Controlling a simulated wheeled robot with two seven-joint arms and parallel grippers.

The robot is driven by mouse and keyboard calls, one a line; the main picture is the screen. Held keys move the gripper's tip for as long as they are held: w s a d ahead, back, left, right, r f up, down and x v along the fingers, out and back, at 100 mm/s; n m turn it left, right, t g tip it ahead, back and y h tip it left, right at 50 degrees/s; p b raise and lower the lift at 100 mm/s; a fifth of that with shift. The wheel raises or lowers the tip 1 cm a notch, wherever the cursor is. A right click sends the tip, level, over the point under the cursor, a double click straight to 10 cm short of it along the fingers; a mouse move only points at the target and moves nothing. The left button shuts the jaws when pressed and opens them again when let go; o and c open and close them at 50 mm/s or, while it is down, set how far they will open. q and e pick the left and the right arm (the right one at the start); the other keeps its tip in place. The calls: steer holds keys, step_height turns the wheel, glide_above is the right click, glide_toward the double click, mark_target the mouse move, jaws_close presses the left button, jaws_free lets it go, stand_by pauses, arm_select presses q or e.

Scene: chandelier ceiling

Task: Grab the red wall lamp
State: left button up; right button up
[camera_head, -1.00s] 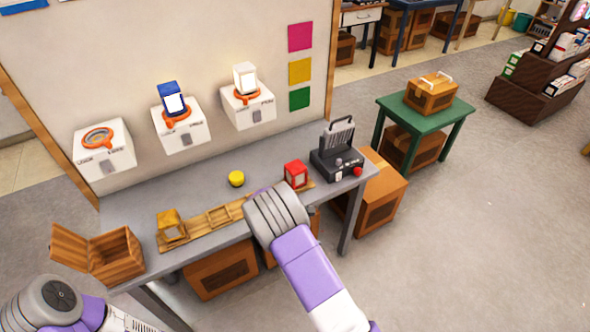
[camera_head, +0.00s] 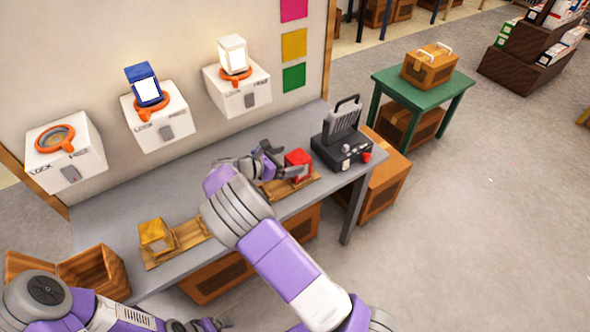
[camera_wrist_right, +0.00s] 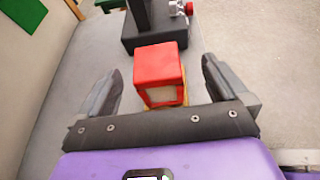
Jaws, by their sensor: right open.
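The red wall lamp (camera_head: 299,164) is a small red block with a pale window, standing upright at the right end of a wooden rack (camera_head: 285,187) on the grey bench. My right gripper (camera_head: 284,163) is open just left of the lamp. In the right wrist view the red lamp (camera_wrist_right: 160,65) stands ahead, between the lines of the two spread fingers (camera_wrist_right: 161,72), with gaps on both sides. My left gripper (camera_head: 208,324) shows only in part at the bottom edge; its jaws are unclear.
A black device (camera_head: 345,145) with a red button stands just beyond the lamp. A yellow lamp (camera_head: 155,235) sits at the rack's left end. Wall boxes hold a blue lamp (camera_head: 144,84) and a white lamp (camera_head: 233,54); the left wall box (camera_head: 66,158) has an empty ring. An open wooden box (camera_head: 95,272) is at left.

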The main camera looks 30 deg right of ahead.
mark_target(302, 157)
steer(key=shift+d+f, duration=0.3)
steer(key=shift+f, duration=0.15)
steer(key=b+x, duration=0.1)
steer(key=x, duration=0.3)
steer(key=b+x, duration=0.1)
steer(key=x, duration=0.2)
steer(key=shift+w+a+f+b, duration=0.1)
steer(key=shift+w+f+b, duration=0.05)
steer(key=shift+w+b, duration=0.2)
steer(key=shift+c, duration=0.3)
steer(key=c, duration=1.2)
